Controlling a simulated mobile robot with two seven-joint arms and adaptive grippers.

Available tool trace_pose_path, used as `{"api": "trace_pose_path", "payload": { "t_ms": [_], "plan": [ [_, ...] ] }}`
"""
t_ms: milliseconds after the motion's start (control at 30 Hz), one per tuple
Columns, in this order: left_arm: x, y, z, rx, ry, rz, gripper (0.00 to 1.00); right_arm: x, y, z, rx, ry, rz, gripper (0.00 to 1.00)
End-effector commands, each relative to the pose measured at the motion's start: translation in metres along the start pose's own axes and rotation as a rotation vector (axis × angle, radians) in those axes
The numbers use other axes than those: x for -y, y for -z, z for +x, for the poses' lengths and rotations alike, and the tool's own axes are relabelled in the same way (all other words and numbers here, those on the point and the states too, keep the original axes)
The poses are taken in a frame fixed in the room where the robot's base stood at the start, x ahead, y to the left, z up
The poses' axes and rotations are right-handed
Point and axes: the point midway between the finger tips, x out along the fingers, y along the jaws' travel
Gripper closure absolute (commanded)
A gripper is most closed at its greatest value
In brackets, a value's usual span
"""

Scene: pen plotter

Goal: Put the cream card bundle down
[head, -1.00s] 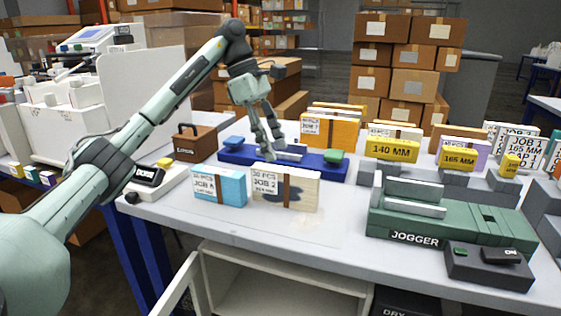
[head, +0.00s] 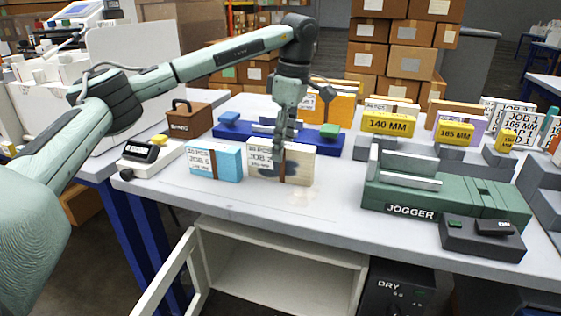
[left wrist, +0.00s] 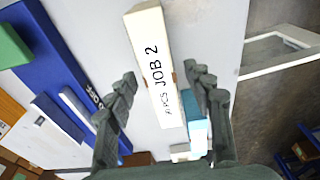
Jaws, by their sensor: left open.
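The cream card bundle (head: 299,168), with a brown band, a dark stain and a JOB 2 label, stands upright on the grey table. My left gripper (head: 279,148) points down at its top edge, overlapping it in the head view. In the left wrist view, the bundle's JOB 2 top edge (left wrist: 153,55) lies between the fingers of the open left gripper (left wrist: 160,78), with a visible gap on each side. Whether the fingertips reach below the top edge is hard to tell. My right gripper is not in view.
A blue JOB bundle (head: 215,161) stands just left of the cream one. A blue fixture (head: 330,144) lies behind. The green jogger (head: 450,198) and 140 MM block (head: 388,125) stand right. The table in front is clear.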

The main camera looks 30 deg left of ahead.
Motion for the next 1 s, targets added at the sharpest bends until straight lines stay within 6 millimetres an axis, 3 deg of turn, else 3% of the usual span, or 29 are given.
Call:
{"api": "trace_pose_path", "payload": {
  "t_ms": [233,533,933,1000],
  "plan": [
    [0.001,0.002,0.036,-0.001,0.003,0.001,0.48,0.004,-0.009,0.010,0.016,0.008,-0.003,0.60],
    [0.001,0.002,0.041,0.000,0.001,0.001,0.48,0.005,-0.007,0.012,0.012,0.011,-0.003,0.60],
    [0.001,0.002,0.041,0.001,0.001,0.001,0.98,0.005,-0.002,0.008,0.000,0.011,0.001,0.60],
    [0.001,0.002,0.041,0.001,0.001,0.001,1.00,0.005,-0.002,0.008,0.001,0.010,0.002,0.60]
  ]
}}
